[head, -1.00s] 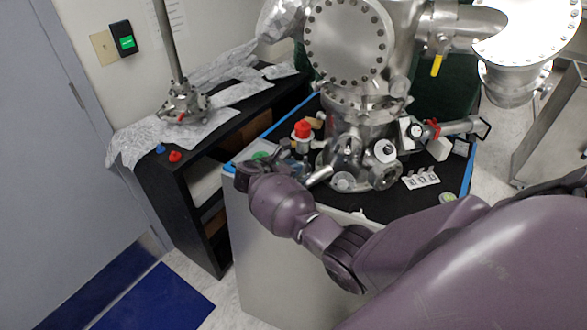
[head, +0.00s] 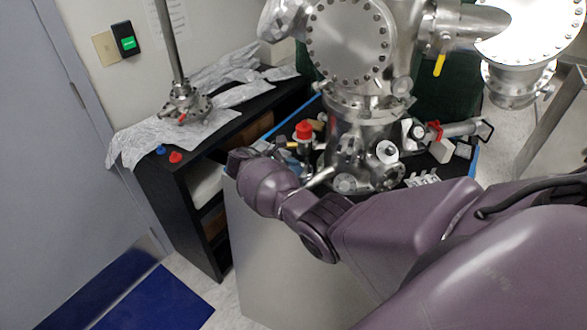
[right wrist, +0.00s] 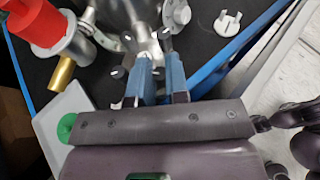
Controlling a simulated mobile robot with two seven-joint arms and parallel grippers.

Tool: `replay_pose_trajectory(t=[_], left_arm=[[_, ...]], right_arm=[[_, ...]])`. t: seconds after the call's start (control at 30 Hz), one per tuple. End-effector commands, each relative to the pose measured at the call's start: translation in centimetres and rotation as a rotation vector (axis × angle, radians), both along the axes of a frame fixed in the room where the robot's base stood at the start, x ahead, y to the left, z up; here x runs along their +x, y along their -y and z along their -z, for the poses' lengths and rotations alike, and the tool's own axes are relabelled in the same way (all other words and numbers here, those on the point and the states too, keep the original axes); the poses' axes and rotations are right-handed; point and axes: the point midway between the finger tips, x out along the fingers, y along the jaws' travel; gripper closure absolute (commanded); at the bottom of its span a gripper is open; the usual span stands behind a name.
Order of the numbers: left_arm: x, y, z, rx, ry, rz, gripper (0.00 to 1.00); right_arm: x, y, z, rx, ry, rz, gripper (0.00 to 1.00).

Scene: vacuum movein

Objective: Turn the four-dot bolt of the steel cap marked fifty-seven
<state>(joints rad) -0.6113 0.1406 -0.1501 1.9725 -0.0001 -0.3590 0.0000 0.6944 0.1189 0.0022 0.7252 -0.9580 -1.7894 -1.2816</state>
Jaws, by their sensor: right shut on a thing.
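My right gripper (right wrist: 158,62) has two blue fingers in the right wrist view, pointing up at the foot of the steel chamber (right wrist: 116,18). It is shut on a small steel part at the fingertips, which I take to be the bolt; the fingers mostly hide it. The dots and the number fifty-seven cannot be read. In the head view the steel chamber (head: 362,112) stands on the bench with several round capped ports low on its front. My right arm reaches to its left side, and the fingertips are hard to make out there. My left gripper is not in view.
A red-topped fitting (head: 304,130) stands close to the gripper; it also shows in the right wrist view (right wrist: 42,22). A gold cylinder (right wrist: 62,74) and a green round piece (right wrist: 67,127) are nearby. A white clip (right wrist: 228,23) lies on the black bench top.

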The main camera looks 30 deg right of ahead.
Motion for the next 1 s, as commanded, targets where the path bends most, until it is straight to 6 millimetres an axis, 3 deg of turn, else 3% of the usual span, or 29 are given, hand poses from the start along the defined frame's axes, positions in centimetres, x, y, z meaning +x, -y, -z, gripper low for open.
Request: replay_pose_trajectory(t=[0.13, 0.17, 0.3, 0.67, 1.0], left_arm=[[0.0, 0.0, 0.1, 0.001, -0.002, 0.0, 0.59], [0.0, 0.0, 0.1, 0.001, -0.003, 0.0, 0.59], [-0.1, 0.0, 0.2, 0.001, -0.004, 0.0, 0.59], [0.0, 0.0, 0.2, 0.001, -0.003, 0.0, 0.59], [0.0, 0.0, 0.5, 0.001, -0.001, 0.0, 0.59]], right_arm=[[-0.1, 0.0, 0.2, 0.002, -0.003, 0.0, 1.0], [-0.1, 0.0, 0.2, 0.002, -0.003, 0.0, 0.82], [-0.1, 0.0, 0.1, 0.002, -0.002, -0.001, 0.61], [0.1, -0.3, -0.1, 0.001, 0.0, -0.002, 0.59], [1.2, -5.0, -2.0, 0.002, 0.0, -0.004, 0.59]])
